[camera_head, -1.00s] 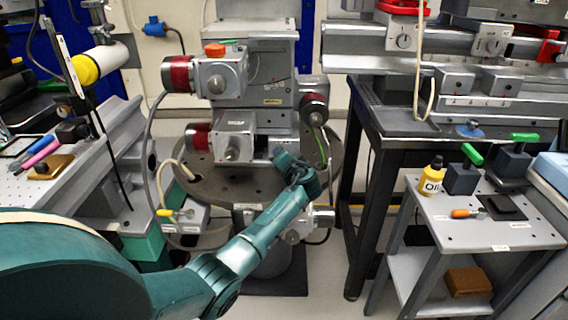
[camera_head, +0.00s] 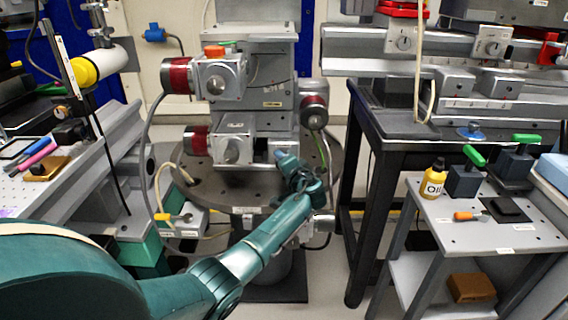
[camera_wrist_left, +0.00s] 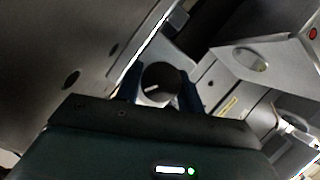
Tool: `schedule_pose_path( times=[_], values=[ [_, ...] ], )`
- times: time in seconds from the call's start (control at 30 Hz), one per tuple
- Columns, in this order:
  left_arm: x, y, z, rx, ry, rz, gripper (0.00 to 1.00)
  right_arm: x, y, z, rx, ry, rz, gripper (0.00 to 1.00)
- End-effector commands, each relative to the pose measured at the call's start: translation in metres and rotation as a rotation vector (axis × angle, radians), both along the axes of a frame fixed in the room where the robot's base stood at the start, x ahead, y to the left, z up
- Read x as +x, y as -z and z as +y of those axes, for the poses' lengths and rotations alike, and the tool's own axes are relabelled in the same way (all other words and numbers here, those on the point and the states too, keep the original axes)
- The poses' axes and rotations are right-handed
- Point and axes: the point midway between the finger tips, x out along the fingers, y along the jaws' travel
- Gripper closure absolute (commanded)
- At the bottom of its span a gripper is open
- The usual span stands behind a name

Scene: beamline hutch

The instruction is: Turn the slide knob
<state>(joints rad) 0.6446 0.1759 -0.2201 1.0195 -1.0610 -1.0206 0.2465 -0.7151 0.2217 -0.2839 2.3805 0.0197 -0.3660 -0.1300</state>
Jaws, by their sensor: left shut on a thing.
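In the head view my left gripper (camera_head: 290,164) is at the front of the lower stage (camera_head: 236,143), just above the round table's edge; there the knob is hidden behind my gripper and wrist. My right gripper is not in view.
The stage stack stands on a round grey table (camera_head: 225,190) with holes. A bench with a rail (camera_head: 455,103) is at the right. A side table (camera_head: 490,238) holds an oil bottle (camera_head: 432,180) and green-handled blocks. Cables hang beside the stack on the left.

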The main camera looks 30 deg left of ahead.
Motion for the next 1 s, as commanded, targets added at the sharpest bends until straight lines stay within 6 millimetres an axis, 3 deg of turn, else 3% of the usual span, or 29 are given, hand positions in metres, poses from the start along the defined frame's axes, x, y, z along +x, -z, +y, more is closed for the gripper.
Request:
schedule_pose_path(
  times=[0.07,0.1,0.33,0.67,1.0],
  values=[
    [0.001,-0.001,0.000,0.000,0.002,-0.001,0.85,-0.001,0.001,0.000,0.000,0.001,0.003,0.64],
    [0.001,-0.001,0.000,0.000,0.002,-0.002,0.59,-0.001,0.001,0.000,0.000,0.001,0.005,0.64],
    [0.000,-0.001,0.000,-0.001,0.001,-0.002,0.41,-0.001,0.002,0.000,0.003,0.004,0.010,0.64],
    [-0.003,-0.002,-0.005,-0.002,0.002,-0.002,0.41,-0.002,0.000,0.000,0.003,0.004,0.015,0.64],
    [-0.043,-0.014,-0.057,-0.004,0.004,-0.001,0.41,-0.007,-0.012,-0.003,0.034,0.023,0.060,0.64]
  ],
)
